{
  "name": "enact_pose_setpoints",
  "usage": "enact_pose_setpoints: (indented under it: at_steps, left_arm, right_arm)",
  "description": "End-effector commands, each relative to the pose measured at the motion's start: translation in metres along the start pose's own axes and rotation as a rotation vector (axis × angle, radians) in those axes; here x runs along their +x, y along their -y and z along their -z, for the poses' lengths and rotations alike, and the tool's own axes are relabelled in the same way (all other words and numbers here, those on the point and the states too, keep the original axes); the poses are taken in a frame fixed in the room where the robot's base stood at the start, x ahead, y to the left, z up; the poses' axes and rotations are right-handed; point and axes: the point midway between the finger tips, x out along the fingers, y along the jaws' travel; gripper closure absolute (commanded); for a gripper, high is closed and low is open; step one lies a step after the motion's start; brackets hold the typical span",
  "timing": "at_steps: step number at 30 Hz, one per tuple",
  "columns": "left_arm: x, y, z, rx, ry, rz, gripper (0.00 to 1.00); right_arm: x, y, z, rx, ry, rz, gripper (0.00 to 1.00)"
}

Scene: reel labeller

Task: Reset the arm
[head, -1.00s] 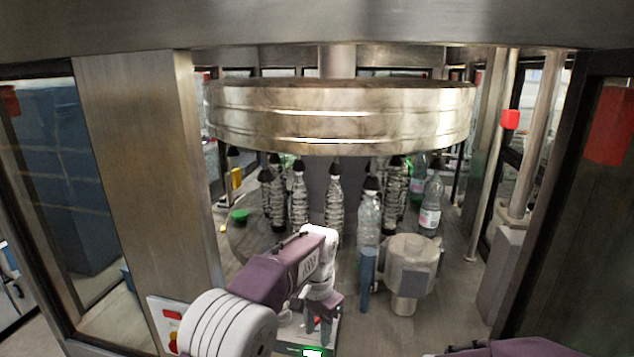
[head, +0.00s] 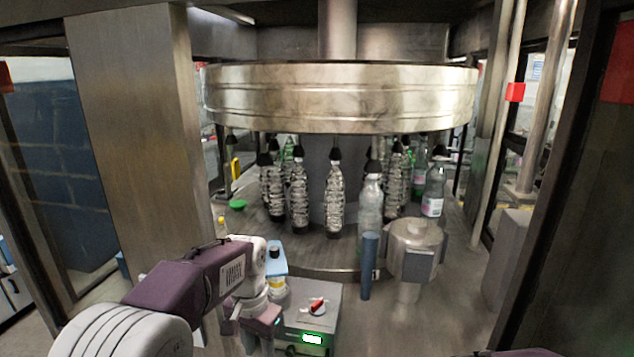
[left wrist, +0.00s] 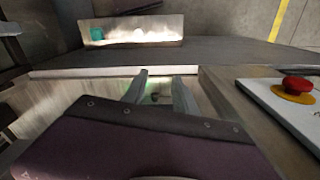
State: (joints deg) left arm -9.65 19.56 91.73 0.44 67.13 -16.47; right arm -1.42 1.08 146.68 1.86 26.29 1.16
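My left arm (head: 190,280) comes in from the lower left in the head view, bent over the front of the machine. Its gripper end points down beside a grey control box (head: 318,298), and its fingertips are not clear there. In the left wrist view, the left gripper (left wrist: 160,92) shows two grey fingers apart with nothing held between them. Only a dark purple piece of my right arm (head: 515,353) shows at the bottom edge of the head view. My right gripper is out of view.
Clear bottles (head: 335,200) hang under a round metal carousel (head: 340,98). A blue post (head: 369,265) and a metal cylinder (head: 413,250) stand to the right of the box. A red emergency button (left wrist: 298,84) shows in the left wrist view. A metal pillar (head: 135,130) stands at left.

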Motion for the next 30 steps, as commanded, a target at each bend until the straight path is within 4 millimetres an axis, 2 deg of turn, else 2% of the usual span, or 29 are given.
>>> enact_pose_setpoints:
  at_steps: [1, 5, 6, 9, 13, 15, 19, 30]
  left_arm:
    - [0.019, 0.004, -0.017, -0.037, 0.003, -0.002, 0.66]
    - [0.063, 0.008, -0.072, -0.162, 0.004, -0.005, 0.66]
    - [0.078, 0.006, -0.091, -0.206, 0.002, -0.006, 0.66]
    - [0.110, -0.003, -0.134, -0.304, 0.002, -0.007, 0.66]
    - [0.137, -0.019, -0.171, -0.389, 0.002, -0.006, 0.66]
    - [0.147, -0.021, -0.177, -0.431, -0.016, -0.001, 0.66]
    - [0.146, -0.014, -0.162, -0.475, -0.082, 0.012, 0.66]
    - [0.146, -0.014, -0.162, -0.477, -0.079, 0.011, 0.66]
  right_arm:
    - [0.015, 0.000, -0.002, 0.000, 0.000, 0.000, 1.00]
    - [0.036, -0.001, -0.004, 0.000, 0.000, 0.000, 1.00]
    - [0.042, -0.001, -0.004, 0.000, 0.000, 0.000, 1.00]
    - [0.048, -0.001, -0.005, 0.000, 0.000, 0.000, 1.00]
    - [0.044, -0.001, -0.004, 0.000, 0.000, 0.000, 1.00]
    - [0.044, -0.001, -0.004, 0.000, 0.000, 0.000, 1.00]
    - [0.044, -0.001, -0.004, 0.000, 0.000, 0.000, 1.00]
    - [0.044, -0.001, -0.004, 0.000, 0.000, 0.000, 1.00]
